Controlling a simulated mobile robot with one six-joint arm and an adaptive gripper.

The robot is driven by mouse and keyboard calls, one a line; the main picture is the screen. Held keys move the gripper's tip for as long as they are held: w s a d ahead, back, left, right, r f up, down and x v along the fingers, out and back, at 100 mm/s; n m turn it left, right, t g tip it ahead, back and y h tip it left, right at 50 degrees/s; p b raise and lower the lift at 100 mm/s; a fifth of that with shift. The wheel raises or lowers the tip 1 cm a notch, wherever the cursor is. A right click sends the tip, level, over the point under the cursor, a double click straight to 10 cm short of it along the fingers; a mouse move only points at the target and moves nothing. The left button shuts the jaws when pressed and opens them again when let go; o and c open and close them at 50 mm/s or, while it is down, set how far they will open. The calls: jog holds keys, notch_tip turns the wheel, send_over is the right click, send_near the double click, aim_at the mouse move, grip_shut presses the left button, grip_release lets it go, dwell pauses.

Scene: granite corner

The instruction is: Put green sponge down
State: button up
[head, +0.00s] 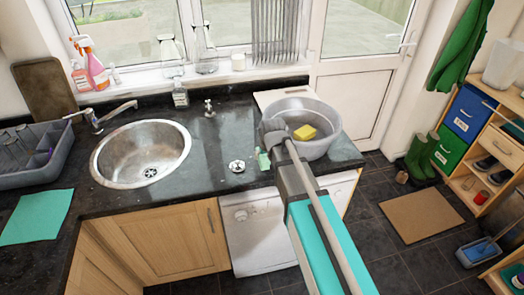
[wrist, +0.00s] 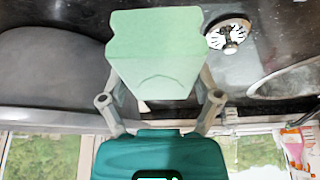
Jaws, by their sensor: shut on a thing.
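The green sponge (head: 263,159) is a pale green block at the end of my arm, over the dark counter (head: 215,150) in the head view. It fills the top middle of the wrist view (wrist: 157,45). My gripper (wrist: 157,72) is shut on it, with one finger at each side. In the head view my gripper (head: 267,144) is left of the grey tub and right of the metal drain strainer (head: 237,166). I cannot tell whether the sponge touches the counter.
A grey tub (head: 322,145) holding a yellow sponge (head: 305,132) stands close on the right. The round sink (head: 120,165) is at the left, with a grey dish rack (head: 30,170) and teal cloth (head: 35,217) beyond. Counter between sink and strainer is clear.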

jog(key=w+f+b, duration=0.1)
jog(key=w, duration=0.1)
jog(key=w+a+f+b, duration=0.1)
jog(key=w, duration=0.1)
jog(key=w+f, duration=0.1)
jog(key=w, duration=0.1)
jog(key=shift+w+a+f+b, duration=0.25)
jog(key=shift+a+f+b, duration=0.05)
jog(key=shift+a+b, duration=0.1)
jog(key=shift+w, duration=0.1)
jog(key=shift+w+a+f+b, duration=0.3)
jog(key=shift+w+f+b, duration=0.45)
jog(key=shift+w, duration=0.15)
jog(key=shift+w+a+f+b, duration=0.3)
jog(key=shift+w+f+b, duration=0.4)
jog(key=shift+w, duration=0.2)
jog(key=shift+f, duration=0.15)
jog(key=o, duration=0.7)
jog(key=shift+r, duration=0.2)
